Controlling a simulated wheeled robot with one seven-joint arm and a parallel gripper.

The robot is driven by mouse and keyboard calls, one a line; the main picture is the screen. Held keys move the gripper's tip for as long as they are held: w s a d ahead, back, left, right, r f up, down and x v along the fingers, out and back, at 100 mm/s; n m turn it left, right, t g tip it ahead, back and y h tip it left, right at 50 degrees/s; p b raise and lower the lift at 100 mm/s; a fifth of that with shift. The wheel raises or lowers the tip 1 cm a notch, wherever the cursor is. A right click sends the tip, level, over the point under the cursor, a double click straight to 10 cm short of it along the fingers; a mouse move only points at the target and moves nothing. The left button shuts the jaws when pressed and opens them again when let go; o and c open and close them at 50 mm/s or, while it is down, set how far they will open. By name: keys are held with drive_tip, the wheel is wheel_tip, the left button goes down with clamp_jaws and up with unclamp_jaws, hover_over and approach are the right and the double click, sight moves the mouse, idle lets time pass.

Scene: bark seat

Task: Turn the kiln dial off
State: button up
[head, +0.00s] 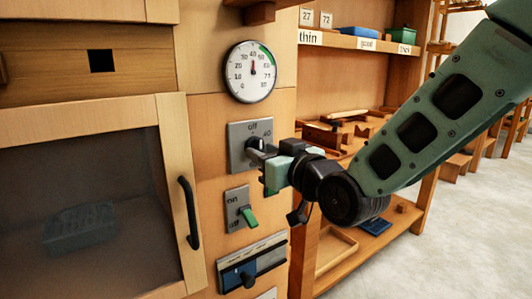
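The kiln dial sits on a grey square plate (237,137) marked "off" at the top and "40" at the right. My gripper (259,154) reaches in from the right, its fingertips at the dial's knob (254,142). The gripper covers the lower right of the plate and part of the knob, so I cannot tell where the knob points. I cannot tell whether the fingers touch it, or how wide apart they are.
A round gauge (250,72) is above the dial. A switch with a green lever (248,217) and a slider panel (252,262) are below. The glass-fronted door (90,195) with a black handle (188,212) is left. Shelves (350,42) with boxes stand behind my arm.

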drive_tip(key=shift+s, duration=0.1)
drive_tip(key=shift+s+d+r, duration=0.1)
drive_tip(key=shift+s+d, duration=0.15)
drive_tip(key=b+v, duration=0.6)
drive_tip(key=v, duration=0.5)
